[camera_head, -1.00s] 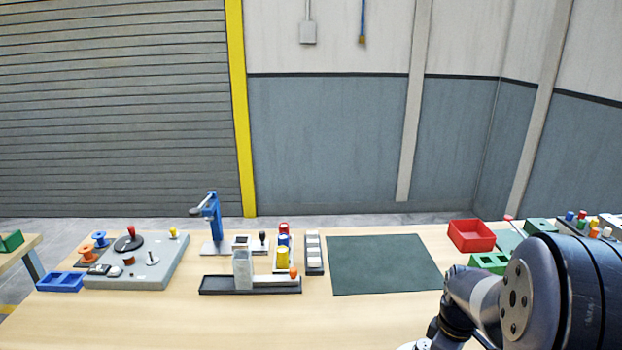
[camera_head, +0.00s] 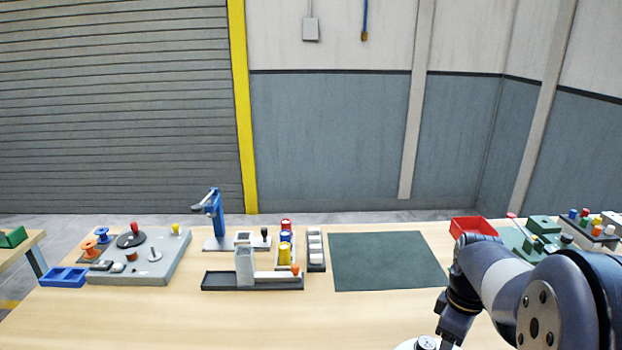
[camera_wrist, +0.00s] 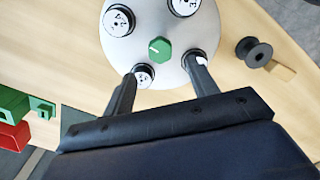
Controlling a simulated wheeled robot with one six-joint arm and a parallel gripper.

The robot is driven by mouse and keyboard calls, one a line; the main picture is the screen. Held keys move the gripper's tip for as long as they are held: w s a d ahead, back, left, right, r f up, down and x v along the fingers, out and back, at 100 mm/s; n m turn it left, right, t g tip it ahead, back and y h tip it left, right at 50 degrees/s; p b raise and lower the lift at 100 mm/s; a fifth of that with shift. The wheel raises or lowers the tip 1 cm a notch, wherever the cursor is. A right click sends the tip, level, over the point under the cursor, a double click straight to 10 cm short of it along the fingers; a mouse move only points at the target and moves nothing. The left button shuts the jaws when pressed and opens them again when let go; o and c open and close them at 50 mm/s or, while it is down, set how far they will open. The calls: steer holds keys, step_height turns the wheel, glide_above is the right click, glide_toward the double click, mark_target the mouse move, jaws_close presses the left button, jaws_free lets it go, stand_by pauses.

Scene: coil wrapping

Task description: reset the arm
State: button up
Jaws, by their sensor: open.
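My gripper (camera_wrist: 160,78) is open in the wrist view, its two dark fingers apart. Between and beyond them is a round pale plate (camera_wrist: 178,55) with a green hexagonal knob (camera_wrist: 160,50) at its middle and several round white-topped pieces around it. The fingers overlap the plate's near edge in the picture; I cannot tell whether they touch it. Nothing shows held between them. In the head view my arm fills the lower right, and the gripper's fingertips are out of sight there.
A black spool (camera_wrist: 254,52) lies right of the plate. In the head view, a green mat (camera_head: 388,262), red bin (camera_head: 472,227), black tray (camera_head: 222,281), blue press (camera_head: 214,212) and grey coil board (camera_head: 172,262) stand on the table. The front table strip left of my arm is clear.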

step_height(320, 180, down, 7)
steer(key=shift+f, duration=0.1)
steer(key=shift+r+m, duration=0.2)
steer(key=shift+m, duration=0.6)
steer(key=m+p, duration=0.1)
steer(key=m, duration=0.3)
steer(key=shift+m, duration=0.3)
steer(key=m, duration=0.5)
steer(key=shift+p, duration=0.35)
steer(key=shift+m, duration=0.3)
steer(key=shift+s, duration=0.1)
